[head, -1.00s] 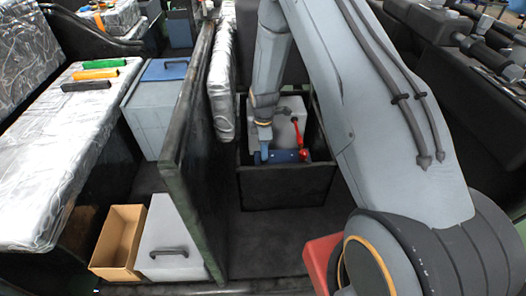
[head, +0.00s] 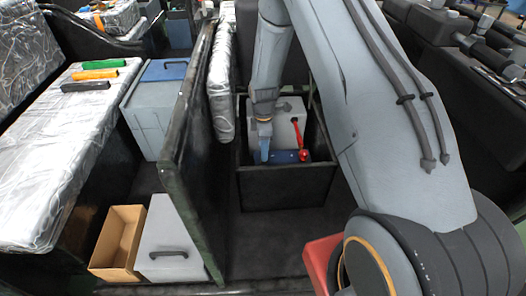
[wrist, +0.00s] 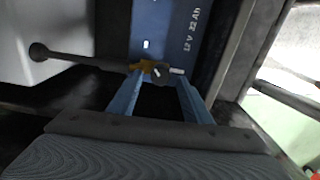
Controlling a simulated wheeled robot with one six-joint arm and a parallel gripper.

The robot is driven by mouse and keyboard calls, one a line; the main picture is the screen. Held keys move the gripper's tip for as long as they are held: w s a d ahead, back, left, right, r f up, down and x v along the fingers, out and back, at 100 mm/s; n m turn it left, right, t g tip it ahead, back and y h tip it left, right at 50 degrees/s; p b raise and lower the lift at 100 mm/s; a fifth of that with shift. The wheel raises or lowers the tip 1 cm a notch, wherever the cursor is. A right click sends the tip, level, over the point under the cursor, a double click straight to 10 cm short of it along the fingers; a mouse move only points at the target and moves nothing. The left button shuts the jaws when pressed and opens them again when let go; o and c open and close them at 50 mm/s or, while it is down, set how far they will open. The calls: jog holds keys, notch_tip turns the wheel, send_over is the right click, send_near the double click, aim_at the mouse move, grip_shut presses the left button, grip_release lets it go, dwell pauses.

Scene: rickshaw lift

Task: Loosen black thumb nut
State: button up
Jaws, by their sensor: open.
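The black thumb nut (wrist: 161,73) sits on a brass-coloured terminal clamp (wrist: 146,66) at the end of a thick black cable (wrist: 85,60). I cannot tell whether either finger touches the nut. In the head view my gripper (head: 265,155) points down at the battery's left end, and the nut is hidden there.
A red cable with a red cap (head: 303,155) is at the right of the battery. The battery is inside a dark box (head: 285,188), with a tall dark panel (head: 190,140) to the left. A bench (head: 60,140) holds several coloured bars.

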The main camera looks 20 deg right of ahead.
jog(key=shift+r, duration=3)
jog(key=shift+r, duration=0.1)
jog(key=s+r+m, duration=0.8)
jog(key=s+r, duration=0.4)
jog(key=r, duration=0.2)
jog(key=s+r+m, duration=0.3)
jog(key=s+m, duration=0.1)
jog(key=s, duration=0.4)
jog(key=s+r+m, duration=0.3)
jog(key=s+m, duration=0.1)
jog(key=s, duration=0.4)
jog(key=shift+r+p, duration=0.35)
